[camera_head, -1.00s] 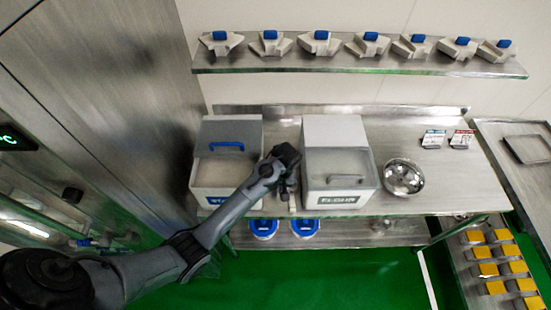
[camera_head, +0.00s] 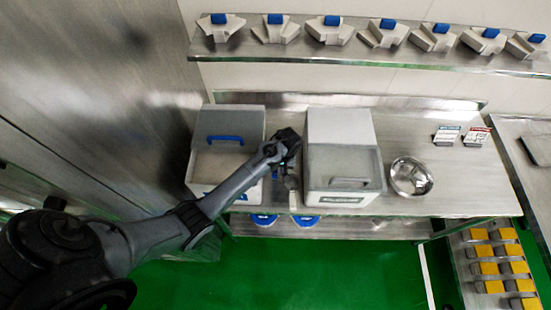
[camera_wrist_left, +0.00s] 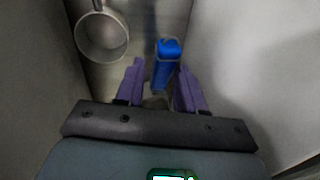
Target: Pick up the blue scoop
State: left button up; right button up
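The blue scoop (camera_wrist_left: 167,62) shows in the left wrist view as a blue, upright-looking handle; its lower part is hidden. My left gripper (camera_wrist_left: 160,66) has its two purple fingers apart, with the blue handle between them, closer to the right finger. My right gripper is not in view.
A metal cup (camera_wrist_left: 102,38) stands left of the fingers. The left bin (camera_head: 212,168) and right bin (camera_head: 342,160) flank the gripper closely. A metal bowl (camera_head: 410,177) is right of them on the steel table (camera_head: 450,190). A shelf (camera_head: 390,55) runs behind.

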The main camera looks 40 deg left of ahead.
pick_arm(q)
jog(key=f, duration=0.1)
jog(key=a+f, duration=0.1)
jog(key=f, duration=0.1)
jog(key=shift+s+f, duration=0.15)
jog(key=shift+f, duration=0.15)
jog(key=shift+a+f, duration=0.1)
jog(key=shift+f, duration=0.65)
jog(key=c, duration=0.7)
grip_shut()
jog(key=shift+r+p, duration=0.2)
jog(key=shift+p, duration=0.1)
